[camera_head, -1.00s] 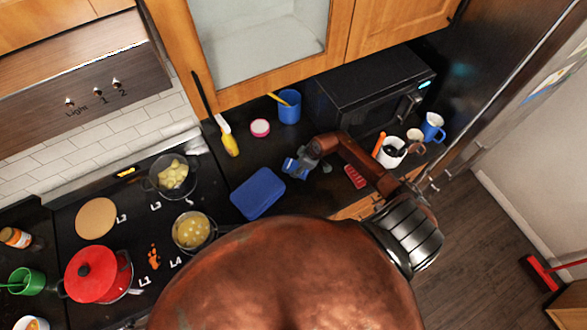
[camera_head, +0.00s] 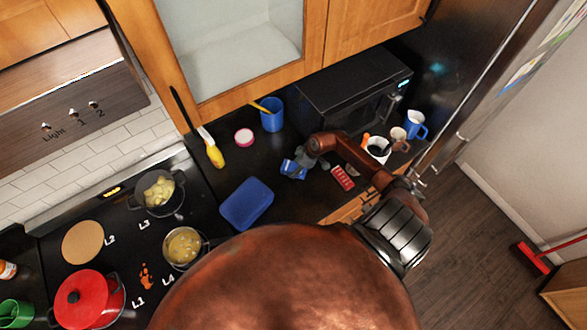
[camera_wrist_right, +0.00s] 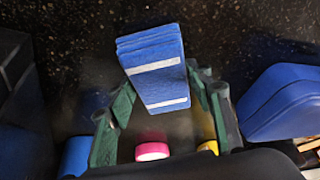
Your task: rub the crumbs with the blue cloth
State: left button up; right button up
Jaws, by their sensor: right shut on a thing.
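The blue cloth (camera_wrist_right: 155,65), folded with white stripes, is pinched between the fingers of my right gripper (camera_wrist_right: 163,118) in the wrist view. In the head view my right gripper (camera_head: 300,163) is over the dark counter in front of the microwave, with the cloth (camera_head: 289,170) at its tip. I cannot tell whether the cloth touches the counter. An orange scatter that looks like the crumbs (camera_head: 146,275) lies on the black cooktop, left of the pot of yellow food. My right gripper is well to the right of it. My left gripper is out of view.
A blue flat box (camera_head: 247,203) lies between my gripper and the cooktop. Pots (camera_head: 184,246) and (camera_head: 158,192), a red lidded pot (camera_head: 90,298) and a round board (camera_head: 83,242) surround the orange scatter. A blue cup (camera_head: 271,115) and yellow-tipped utensil (camera_head: 214,154) are behind.

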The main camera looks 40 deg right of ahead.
jog(key=shift+r, duration=0.1)
jog(key=shift+r, duration=2.95)
jog(key=shift+r, duration=1.5)
jog(key=shift+a, duration=0.1)
